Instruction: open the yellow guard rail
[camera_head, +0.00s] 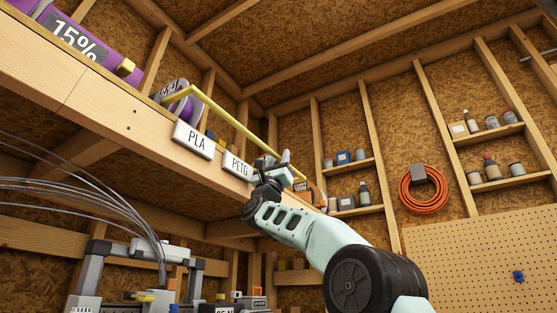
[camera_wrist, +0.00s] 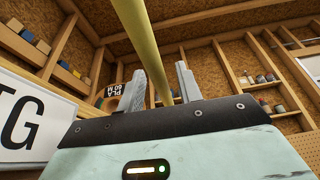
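The yellow guard rail (camera_head: 235,125) is a long thin bar along the front of the high wooden shelf, above the PLA and PETG labels. My gripper (camera_head: 276,162) is at the rail's far right part, close to the shelf edge. In the wrist view the rail (camera_wrist: 142,35) runs down between my two fingers (camera_wrist: 160,82). The fingers stand apart on either side of it, with a narrow gap showing on each side.
The shelf (camera_head: 110,105) carries a purple spool box (camera_head: 85,35) and spools (camera_head: 183,103) behind the rail. The PLA label (camera_head: 193,139) and PETG label (camera_head: 237,166) hang on its front. A printer frame (camera_head: 150,250) stands below left. The space to the right is open.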

